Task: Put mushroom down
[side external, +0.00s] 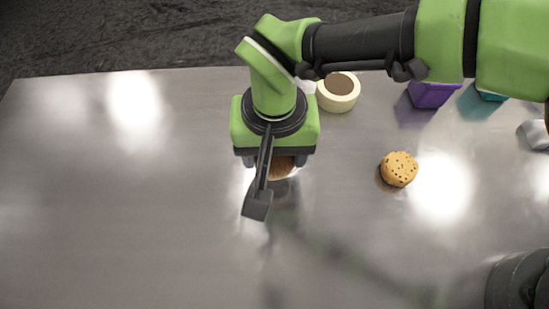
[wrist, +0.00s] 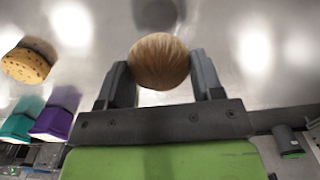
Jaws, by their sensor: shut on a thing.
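The mushroom shows a round brown top in the wrist view (wrist: 159,61), held between the two fingers of my gripper (wrist: 160,75). In the side external view, only a brown part of the mushroom (side external: 277,168) shows beneath the palm of my gripper (side external: 262,190), behind the near finger. A dark shadow or reflection lies close by on the metal table (side external: 120,220). I cannot tell whether the mushroom touches the table. My gripper is shut on it and points down.
A speckled cookie (side external: 399,169) lies to the right of my gripper. A cream ring-shaped bowl (side external: 338,92) stands behind it. A purple block (side external: 432,94) and a teal block (side external: 489,95) stand at the back right. The table's left half is clear.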

